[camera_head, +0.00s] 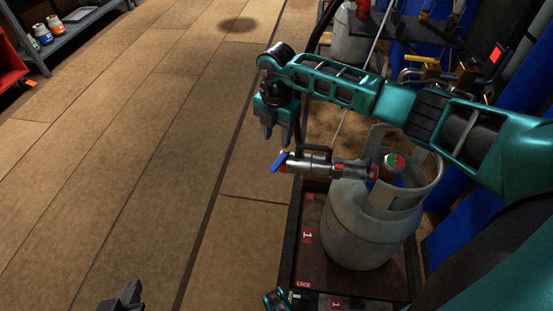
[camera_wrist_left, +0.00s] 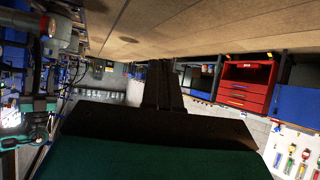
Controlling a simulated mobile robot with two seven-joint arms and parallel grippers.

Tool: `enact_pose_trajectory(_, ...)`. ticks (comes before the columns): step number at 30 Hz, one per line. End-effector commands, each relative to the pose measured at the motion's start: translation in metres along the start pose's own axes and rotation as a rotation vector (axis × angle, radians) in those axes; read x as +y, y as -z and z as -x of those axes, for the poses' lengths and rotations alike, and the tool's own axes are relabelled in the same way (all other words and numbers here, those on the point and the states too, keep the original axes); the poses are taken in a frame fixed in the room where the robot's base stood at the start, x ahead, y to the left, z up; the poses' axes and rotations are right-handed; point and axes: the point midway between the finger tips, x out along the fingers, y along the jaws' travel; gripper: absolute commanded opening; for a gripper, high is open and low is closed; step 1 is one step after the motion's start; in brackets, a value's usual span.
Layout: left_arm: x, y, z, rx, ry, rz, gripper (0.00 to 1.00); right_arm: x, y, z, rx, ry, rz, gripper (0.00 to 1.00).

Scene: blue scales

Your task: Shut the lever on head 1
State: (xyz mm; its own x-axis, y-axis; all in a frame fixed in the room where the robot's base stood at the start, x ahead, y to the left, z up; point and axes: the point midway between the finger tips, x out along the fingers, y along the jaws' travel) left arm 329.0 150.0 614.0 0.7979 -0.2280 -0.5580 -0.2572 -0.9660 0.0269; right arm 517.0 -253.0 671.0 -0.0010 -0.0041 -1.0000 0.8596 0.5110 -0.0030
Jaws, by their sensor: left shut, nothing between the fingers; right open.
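The filling head (camera_head: 318,164) is a silver cylinder joined to the valve of a grey gas bottle (camera_head: 360,225). My left gripper (camera_head: 131,287) is at the bottom edge, far from the head. In the left wrist view its fingers (camera_wrist_left: 163,85) are together and empty.
The bottle stands on a dark scale platform (camera_head: 312,268) with red labels marked 1. Another grey bottle (camera_head: 350,40) stands behind, near blue bottles on the right. A grey shelf (camera_head: 75,30) is at top left. The wooden floor at left is clear. A red drawer cabinet (camera_wrist_left: 246,85) shows in the left wrist view.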

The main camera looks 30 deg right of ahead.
Motion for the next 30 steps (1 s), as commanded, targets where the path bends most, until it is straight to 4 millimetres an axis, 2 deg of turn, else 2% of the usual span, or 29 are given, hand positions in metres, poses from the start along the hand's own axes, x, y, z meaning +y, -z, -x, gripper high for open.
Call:
enact_pose_trajectory(1, 0.0, -0.006, -0.004, -0.004, -0.001, 0.0, 0.0, 0.0, 0.001, -0.016, 0.002, 0.002, -0.001, 0.45)
enact_pose_trajectory(3, 0.001, -0.01, -0.006, -0.008, -0.003, 0.0, 0.0, 0.0, 0.002, -0.032, 0.004, 0.001, 0.0, 0.45)
enact_pose_trajectory(7, 0.003, -0.014, -0.009, -0.015, -0.01, 0.004, 0.0, 0.0, 0.001, -0.058, 0.003, 0.0, 0.001, 0.45)
enact_pose_trajectory(12, 0.007, -0.007, -0.013, 0.002, -0.018, 0.014, 0.0, 0.001, 0.002, -0.082, 0.004, -0.001, 0.002, 0.45)
enact_pose_trajectory(18, 0.01, -0.003, -0.014, 0.01, -0.024, 0.017, 0.0, 0.001, 0.001, -0.094, 0.002, -0.003, 0.002, 0.45)
enact_pose_trajectory(26, 0.011, -0.002, -0.013, 0.012, -0.026, 0.016, 0.0, 0.001, 0.001, -0.094, 0.003, -0.003, 0.003, 0.45)
enact_pose_trajectory(30, 0.01, -0.002, -0.013, 0.011, -0.025, 0.014, 0.0, 0.001, 0.001, -0.094, 0.003, -0.003, 0.003, 0.33)
